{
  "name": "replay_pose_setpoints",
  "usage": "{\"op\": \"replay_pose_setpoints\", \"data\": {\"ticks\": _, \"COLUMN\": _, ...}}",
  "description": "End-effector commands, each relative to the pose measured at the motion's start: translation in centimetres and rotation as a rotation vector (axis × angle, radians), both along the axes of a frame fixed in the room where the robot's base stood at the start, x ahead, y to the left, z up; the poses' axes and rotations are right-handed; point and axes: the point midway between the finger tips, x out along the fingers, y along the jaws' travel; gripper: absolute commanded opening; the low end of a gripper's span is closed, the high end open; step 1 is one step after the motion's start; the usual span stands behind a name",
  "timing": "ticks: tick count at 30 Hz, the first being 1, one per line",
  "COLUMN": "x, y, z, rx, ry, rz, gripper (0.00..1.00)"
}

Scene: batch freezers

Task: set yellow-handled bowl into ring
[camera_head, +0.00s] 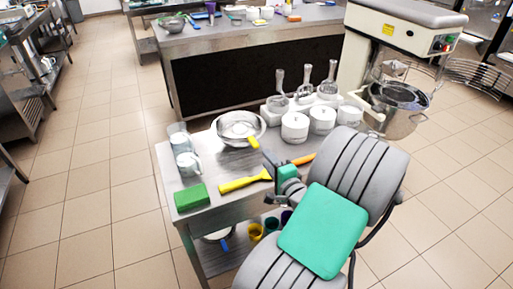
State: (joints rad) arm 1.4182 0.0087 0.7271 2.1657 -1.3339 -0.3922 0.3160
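The yellow-handled bowl (233,130) is a shiny steel bowl standing on the steel table, near its back edge. Its yellow handle (253,142) points toward the front right. My gripper (272,172) is low over the table, in front of the bowl and apart from it. My arm partly hides the gripper, so its opening does not show clearly. The cream mixer (385,50) stands at the right, with a steel bowl (395,108) under its head. A cream bracket (352,110) beside that bowl may be the ring; most of it is hidden.
White canisters (295,127) and upright steel whisks (305,82) stand at the back right. Behind is a counter (245,40); tiled floor is free at left.

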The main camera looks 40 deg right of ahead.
Motion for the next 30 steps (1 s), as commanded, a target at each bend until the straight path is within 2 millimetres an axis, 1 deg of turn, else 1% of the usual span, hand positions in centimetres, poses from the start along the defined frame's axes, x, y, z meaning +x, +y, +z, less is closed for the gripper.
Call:
{"op": "replay_pose_setpoints", "data": {"ticks": 3, "x": 1.7, "y": -0.3, "z": -0.2, "rx": 0.0, "ry": 0.0, "rz": 0.006, "gripper": 0.33}}
{"op": "replay_pose_setpoints", "data": {"ticks": 15, "x": 7.1, "y": -1.8, "z": -0.7, "rx": -0.003, "ry": -0.001, "rz": 0.006, "gripper": 0.33}}
{"op": "replay_pose_setpoints", "data": {"ticks": 21, "x": 9.4, "y": -2.6, "z": -1.1, "rx": -0.002, "ry": -0.001, "rz": 0.004, "gripper": 0.33}}
{"op": "replay_pose_setpoints", "data": {"ticks": 25, "x": 10.3, "y": -2.9, "z": -1.2, "rx": -0.002, "ry": 0.0, "rz": 0.003, "gripper": 0.33}}
{"op": "replay_pose_setpoints", "data": {"ticks": 30, "x": 10.6, "y": -3.0, "z": -1.3, "rx": -0.002, "ry": 0.001, "rz": 0.001, "gripper": 0.33}}
